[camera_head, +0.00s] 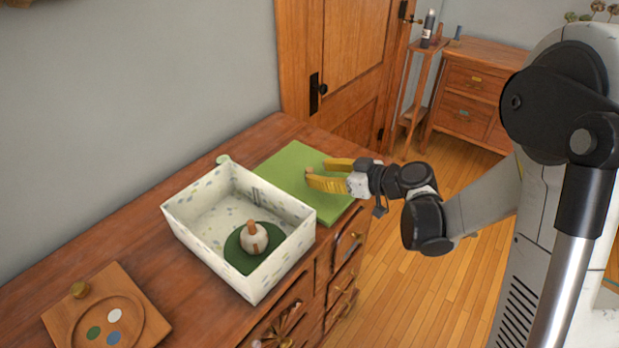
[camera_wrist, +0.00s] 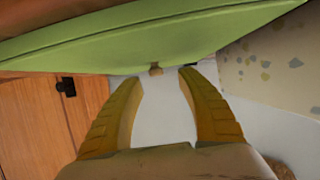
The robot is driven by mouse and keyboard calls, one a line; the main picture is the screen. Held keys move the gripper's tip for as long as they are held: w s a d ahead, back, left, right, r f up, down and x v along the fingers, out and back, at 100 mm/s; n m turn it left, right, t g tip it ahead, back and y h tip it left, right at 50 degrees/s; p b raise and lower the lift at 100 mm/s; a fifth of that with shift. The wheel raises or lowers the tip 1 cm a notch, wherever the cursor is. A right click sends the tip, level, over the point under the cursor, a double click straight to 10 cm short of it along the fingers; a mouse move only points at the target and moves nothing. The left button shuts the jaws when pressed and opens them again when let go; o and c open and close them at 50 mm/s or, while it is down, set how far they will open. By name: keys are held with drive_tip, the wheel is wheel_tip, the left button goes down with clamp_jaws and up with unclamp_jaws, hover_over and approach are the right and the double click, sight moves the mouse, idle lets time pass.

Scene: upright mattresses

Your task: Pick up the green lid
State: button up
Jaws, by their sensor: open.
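A flat, light green, square slab, which looks like the green lid (camera_head: 288,166), lies on the wooden dresser beside a speckled box. In the wrist view the lid (camera_wrist: 200,42) fills the upper part, with a small brown tab (camera_wrist: 155,68) at its near edge. My gripper (camera_head: 317,170) has yellow fingers and is open and empty, over the right part of the lid in the head view. In the wrist view the fingertips (camera_wrist: 160,77) are apart, close to the tab on either side. I cannot tell whether they touch the lid.
The white speckled open box (camera_head: 195,222) stands left of the lid and holds a dark green disc (camera_head: 235,252) with a pale round object (camera_head: 254,240). A wooden palette board (camera_head: 75,300) lies at the front left. A wall and door (camera_head: 345,50) stand behind.

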sight(310, 170)
drive_tip(key=b+x, duration=0.1)
drive_tip(key=x, duration=0.3)
drive_tip(key=shift+w+a+f+b, duration=0.1)
drive_tip(key=shift+w+f+b, duration=0.1)
drive_tip(key=shift+w+b, duration=0.15)
drive_tip(key=shift+r, duration=0.1)
clamp_jaws()
